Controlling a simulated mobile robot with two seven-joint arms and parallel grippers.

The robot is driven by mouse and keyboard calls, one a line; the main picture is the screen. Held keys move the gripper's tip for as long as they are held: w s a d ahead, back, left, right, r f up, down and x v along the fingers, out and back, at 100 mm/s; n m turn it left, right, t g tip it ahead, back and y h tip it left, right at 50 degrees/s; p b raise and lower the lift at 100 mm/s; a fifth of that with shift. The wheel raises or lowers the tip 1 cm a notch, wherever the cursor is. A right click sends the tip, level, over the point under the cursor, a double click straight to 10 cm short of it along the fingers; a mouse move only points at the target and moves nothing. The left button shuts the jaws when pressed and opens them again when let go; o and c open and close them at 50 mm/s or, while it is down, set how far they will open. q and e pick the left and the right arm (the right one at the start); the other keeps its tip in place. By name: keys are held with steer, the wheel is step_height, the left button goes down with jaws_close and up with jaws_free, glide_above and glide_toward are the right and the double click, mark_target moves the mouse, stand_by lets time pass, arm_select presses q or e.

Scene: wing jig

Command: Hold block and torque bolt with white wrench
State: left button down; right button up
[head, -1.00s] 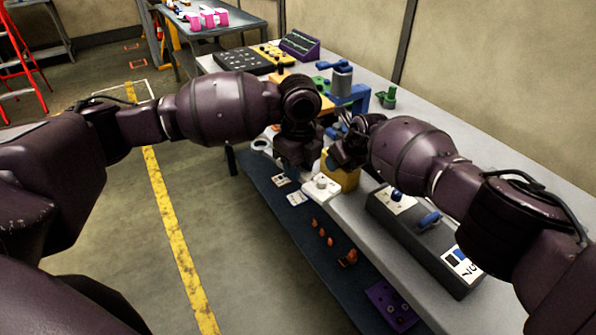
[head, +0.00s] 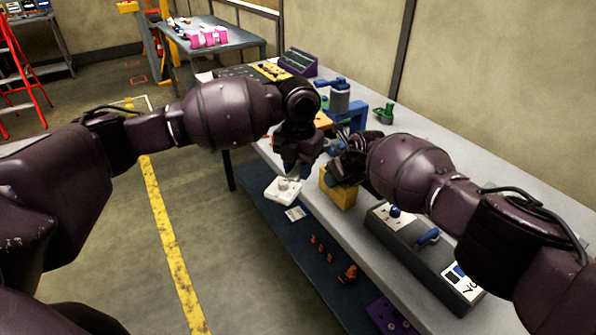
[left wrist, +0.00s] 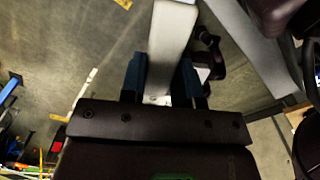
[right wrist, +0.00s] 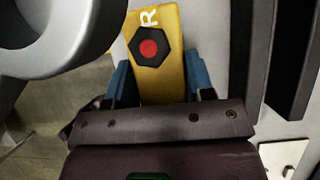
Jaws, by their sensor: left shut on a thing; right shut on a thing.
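The white wrench shows in the left wrist view as a pale bar (left wrist: 172,35) between the blue fingertips of my left gripper (left wrist: 163,78), which is shut on it. In the head view a white flat piece with a round knob, apparently the wrench (head: 284,189), sits below my left gripper (head: 293,172). My right gripper (right wrist: 158,80) is shut on the yellow block (right wrist: 166,82). The block's face carries a white "R" and a dark hexagonal bolt (right wrist: 149,48) with a red centre. In the head view the block (head: 338,192) is beside the wrench, visibly apart.
A large grey ring (right wrist: 55,35) fills the upper left of the right wrist view. On the bench are a dark box with blue handles (head: 410,240), a blue fixture (head: 350,112) and a green part (head: 384,113). A lower shelf (head: 290,235) holds orange parts.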

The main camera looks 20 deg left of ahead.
arm_select(q)
steer(key=m, duration=0.3)
steer(key=shift+w+a+r, duration=0.15)
steer(key=shift+w+a, duration=0.05)
steer(key=shift+w, duration=0.15)
steer(key=shift+f, duration=2.2)
steer(key=shift+f, duration=0.2)
steer(key=shift+s+f, duration=0.15)
steer(key=shift+f, duration=0.5)
steer(key=shift+f, duration=0.1)
steer(key=shift+w+a+f+m, duration=0.15)
steer(key=shift+w+a+m, duration=0.05)
steer(key=shift+a+m, duration=0.4)
steer(key=shift+w+a+f+m, duration=0.15)
steer(key=shift+a+m, duration=0.2)
steer(key=shift+m, duration=0.35)
